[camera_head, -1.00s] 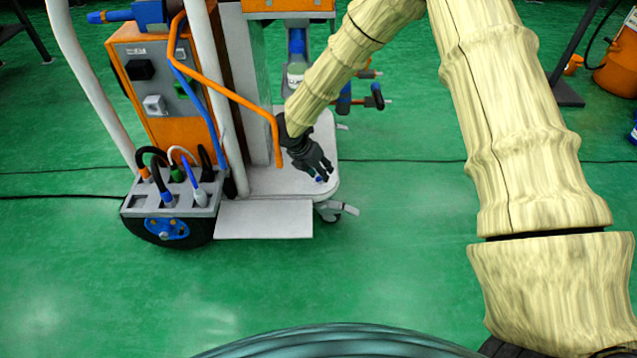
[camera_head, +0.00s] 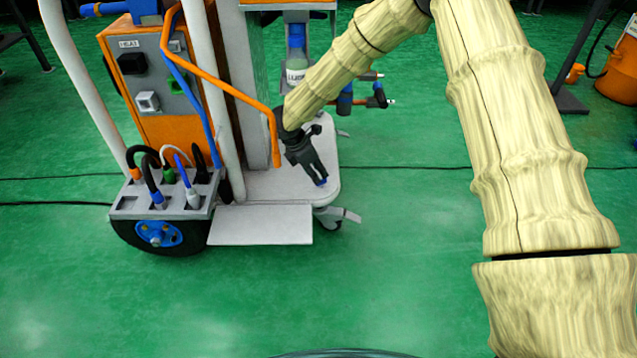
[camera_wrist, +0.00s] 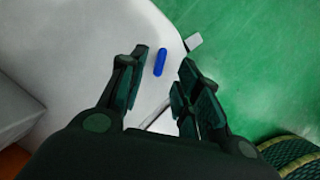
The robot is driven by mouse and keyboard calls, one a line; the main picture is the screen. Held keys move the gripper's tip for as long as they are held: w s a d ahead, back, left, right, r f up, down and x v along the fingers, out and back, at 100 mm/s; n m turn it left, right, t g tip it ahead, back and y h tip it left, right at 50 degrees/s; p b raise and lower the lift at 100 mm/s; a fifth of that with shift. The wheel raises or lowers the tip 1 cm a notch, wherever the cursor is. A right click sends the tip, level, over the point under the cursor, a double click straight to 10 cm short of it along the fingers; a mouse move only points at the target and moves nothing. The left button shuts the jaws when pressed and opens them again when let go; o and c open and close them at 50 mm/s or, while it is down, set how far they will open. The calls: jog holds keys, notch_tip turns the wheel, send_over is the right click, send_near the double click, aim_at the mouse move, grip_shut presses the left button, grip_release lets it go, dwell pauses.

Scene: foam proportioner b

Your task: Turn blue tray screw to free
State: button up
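The blue tray screw (camera_wrist: 160,62) shows in the wrist view as a small blue bar on the white platform of the cart. It lies between my two fingertips in that picture and shows gaps to both fingers. My gripper (camera_wrist: 157,82) is open, with nothing held. In the head view my gripper (camera_head: 318,178) points down over the front right corner of the white platform (camera_head: 265,183). A bit of the blue screw (camera_head: 321,183) shows at the fingertips there. How far the fingers are above the screw I cannot tell.
The cart carries an orange cabinet (camera_head: 160,90), a bent orange bar (camera_head: 235,98) left of my gripper, and a grey holder (camera_head: 165,198) with several cables. Green floor (camera_head: 420,240) is clear to the right.

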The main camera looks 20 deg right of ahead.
aim_at(321, 183)
jog(key=b+x, duration=0.1)
jog(key=x, duration=0.3)
jog(key=shift+w+d+f+b, duration=0.1)
jog(key=shift+d+f+b, duration=0.05)
jog(key=shift+f+b, duration=0.15)
jog(key=shift+r, duration=0.1)
grip_shut()
